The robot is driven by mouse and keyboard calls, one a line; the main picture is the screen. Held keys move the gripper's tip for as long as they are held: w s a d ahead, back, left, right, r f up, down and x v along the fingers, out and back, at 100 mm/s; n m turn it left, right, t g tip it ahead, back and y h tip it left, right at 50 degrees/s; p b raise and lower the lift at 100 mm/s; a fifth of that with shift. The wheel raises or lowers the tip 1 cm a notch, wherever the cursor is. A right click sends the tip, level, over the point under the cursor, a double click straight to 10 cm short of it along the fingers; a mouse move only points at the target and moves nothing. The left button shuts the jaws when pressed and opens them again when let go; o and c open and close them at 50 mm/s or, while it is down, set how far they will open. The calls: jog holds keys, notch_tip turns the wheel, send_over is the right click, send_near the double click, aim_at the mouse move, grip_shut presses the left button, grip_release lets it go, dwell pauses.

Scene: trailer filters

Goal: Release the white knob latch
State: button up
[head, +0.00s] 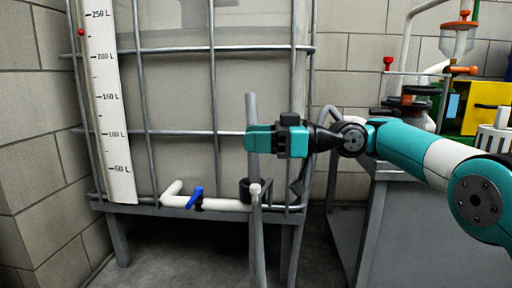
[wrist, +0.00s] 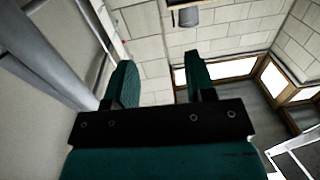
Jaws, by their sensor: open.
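My gripper (head: 258,139) is teal and black and points left in the middle of the head view, in front of the caged tank. Its two fingers stand apart in the wrist view (wrist: 158,68), with nothing visible between them. A grey upright post (head: 252,108) passes the fingers in the head view; I cannot tell whether they touch. A small whitish knob (head: 254,189) shows on the post below my gripper, beside a dark cylinder (head: 244,189). I cannot tell for certain that this is the knob latch.
The tank's metal cage (head: 180,132) and level scale (head: 107,110) fill the left. A white pipe (head: 225,205) with a blue valve handle (head: 195,197) runs low along it. A grey cabinet (head: 400,225) with equipment, including a yellow box (head: 485,105), stands right.

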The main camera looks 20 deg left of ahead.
notch_tip(320, 180, up, 10)
jog(key=p, duration=0.5)
jog(key=shift+f+p, duration=0.25)
jog(key=shift+p, duration=0.15)
jog(key=s+d+r+m+t+h+p, duration=0.2)
jog(key=d+r+m+t+h+p, duration=0.3)
jog(key=d+r+m+t+p, duration=0.4)
jog(key=s+d+f+m+g+h+p, duration=0.2)
jog(key=s+d+f+m+h, duration=0.3)
jog(key=s+d, duration=0.7)
jog(key=s+d+f+m+g+h+p, duration=0.1)
jog(key=s+d+f+h+p, duration=0.35)
jog(key=s+d, duration=0.75)
notch_tip(320, 180, up, 36)
jog(key=y+p, duration=0.1)
jog(key=p, duration=3.5)
jog(key=shift+w+a, duration=0.15)
jog(key=shift+a, duration=0.1)
